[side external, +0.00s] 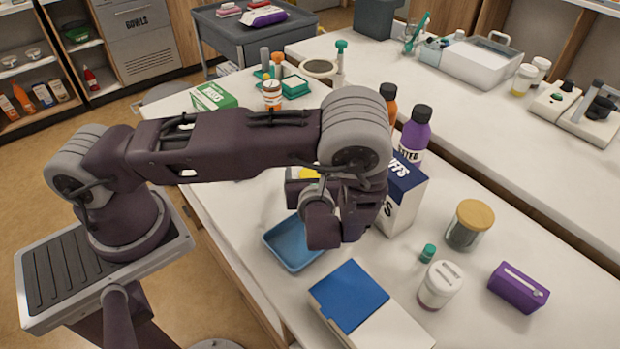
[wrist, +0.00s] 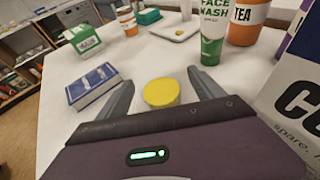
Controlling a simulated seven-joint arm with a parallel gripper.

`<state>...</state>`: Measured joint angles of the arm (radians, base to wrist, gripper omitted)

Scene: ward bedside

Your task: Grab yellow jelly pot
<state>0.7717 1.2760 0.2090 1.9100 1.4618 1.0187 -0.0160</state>
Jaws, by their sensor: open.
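The yellow jelly pot (wrist: 161,93) shows in the wrist view as a round yellow top on the white table. It sits between the two spread fingers of my gripper (wrist: 158,100), which is open, with a gap on either side of the pot. In the side external view a bit of yellow (side external: 308,174) shows behind my wrist, most likely the same pot. There my gripper (side external: 322,240) is mostly hidden by my own wrist, above the blue tray.
A blue book-like box (wrist: 94,86) lies left of the pot. A face wash tube (wrist: 212,40) and an orange tea jar (wrist: 247,20) stand beyond it. A tall white box (side external: 403,195) stands close on the right. A blue tray (side external: 292,255) lies in front.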

